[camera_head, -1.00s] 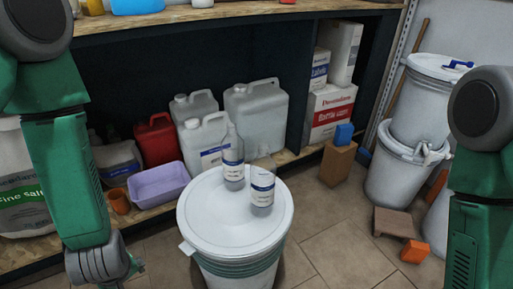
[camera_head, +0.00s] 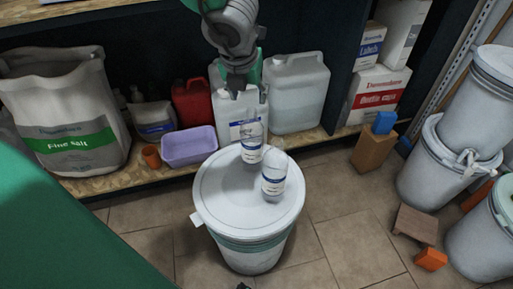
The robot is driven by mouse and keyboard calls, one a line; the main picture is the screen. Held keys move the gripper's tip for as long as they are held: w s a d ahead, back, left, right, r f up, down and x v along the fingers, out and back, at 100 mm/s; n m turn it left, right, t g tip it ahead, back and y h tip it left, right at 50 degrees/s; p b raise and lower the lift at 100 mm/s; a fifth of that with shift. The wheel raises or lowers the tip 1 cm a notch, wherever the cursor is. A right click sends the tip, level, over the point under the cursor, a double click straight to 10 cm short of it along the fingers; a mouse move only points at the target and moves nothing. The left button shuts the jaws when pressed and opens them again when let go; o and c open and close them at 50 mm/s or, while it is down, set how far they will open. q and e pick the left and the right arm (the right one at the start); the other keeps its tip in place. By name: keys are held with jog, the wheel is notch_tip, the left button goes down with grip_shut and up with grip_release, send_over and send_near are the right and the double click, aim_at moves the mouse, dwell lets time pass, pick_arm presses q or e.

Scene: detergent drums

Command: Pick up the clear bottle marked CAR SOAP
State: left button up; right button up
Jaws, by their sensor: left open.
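Two clear bottles with white and blue labels stand on the white lid of a drum (camera_head: 225,195). The rear bottle (camera_head: 251,153) is a little left of the front bottle (camera_head: 273,186). The label print is too small to read, so I cannot tell which is marked CAR SOAP. My left gripper (camera_head: 237,92) hangs fingers down above and behind the rear bottle, in front of the white jug. It is open and appears empty, apart from both bottles. My right gripper does not show.
Behind the drum, a low shelf holds a white jug (camera_head: 228,108), a larger translucent canister (camera_head: 297,95), a red canister (camera_head: 192,103) and a lilac tub (camera_head: 189,147). White drums (camera_head: 440,165) stand at the right.

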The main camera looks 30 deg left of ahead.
aim_at(252, 112)
pick_arm(q)
jog(key=b+x, duration=0.1)
jog(key=x, duration=0.2)
jog(key=shift+w+a+f, duration=0.2)
jog(key=shift+f, duration=0.45)
jog(key=b+x, duration=0.2)
jog(key=x, duration=0.2)
jog(key=shift+w+f+b, duration=0.2)
jog(key=shift+f+b, duration=0.05)
jog(key=shift+b, duration=0.15)
jog(key=shift+r, duration=0.1)
jog(key=c, duration=1)
